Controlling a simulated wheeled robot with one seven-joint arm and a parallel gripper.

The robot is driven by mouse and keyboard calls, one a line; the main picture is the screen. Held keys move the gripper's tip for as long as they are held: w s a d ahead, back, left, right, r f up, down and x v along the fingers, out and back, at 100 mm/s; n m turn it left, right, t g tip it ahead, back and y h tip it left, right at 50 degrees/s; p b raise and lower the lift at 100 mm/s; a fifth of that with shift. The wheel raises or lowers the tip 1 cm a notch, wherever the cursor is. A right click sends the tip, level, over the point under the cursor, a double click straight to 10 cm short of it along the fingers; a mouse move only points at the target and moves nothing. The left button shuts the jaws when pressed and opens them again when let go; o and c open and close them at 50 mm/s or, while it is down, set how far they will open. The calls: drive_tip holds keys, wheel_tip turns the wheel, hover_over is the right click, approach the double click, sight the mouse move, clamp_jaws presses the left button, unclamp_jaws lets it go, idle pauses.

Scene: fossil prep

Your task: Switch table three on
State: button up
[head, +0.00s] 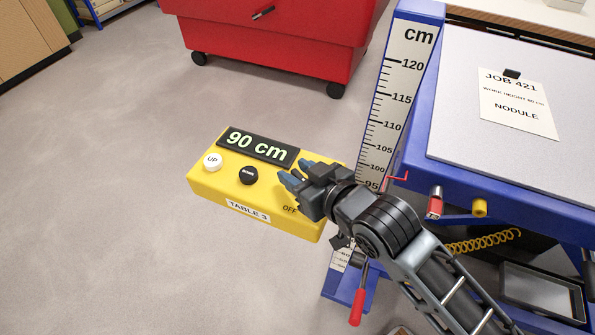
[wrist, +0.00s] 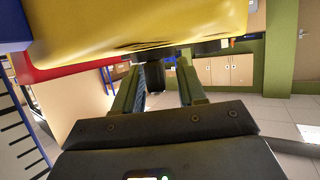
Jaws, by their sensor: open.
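The yellow control box (head: 210,185) labelled TABLE 3 stands beside the blue table (head: 440,165). Its lit display (head: 257,146) reads 90 cm. A white UP button (head: 212,161) and a black DOWN button (head: 248,175) are on its top, with the word OFF (head: 290,210) at its right end. My gripper (head: 296,173) is open over the box's right part and hides the area above OFF; no switch shows clearly there. In the wrist view the yellow box (wrist: 150,22) fills the top, and a dark round part (wrist: 154,76) shows between my open fingers (wrist: 158,85). I cannot tell whether they touch it.
A height scale (head: 395,105) in cm stands right behind the box. A JOB 421 sheet (head: 518,105) lies on the tabletop. A red wheeled cabinet (head: 270,40) stands behind. The floor at left is clear.

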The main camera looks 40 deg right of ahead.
drive_tip(key=b+v, duration=0.1)
drive_tip(key=v, duration=0.6)
drive_tip(key=shift+s+r, duration=0.1)
drive_tip(key=shift+s, duration=0.1)
drive_tip(key=s+a+r+t, duration=0.1)
drive_tip(key=s+a+r, duration=0.1)
drive_tip(key=s, duration=2.2)
drive_tip(key=shift+s+r, duration=0.15)
drive_tip(key=shift+r, duration=0.05)
drive_tip(key=shift+d, duration=0.1)
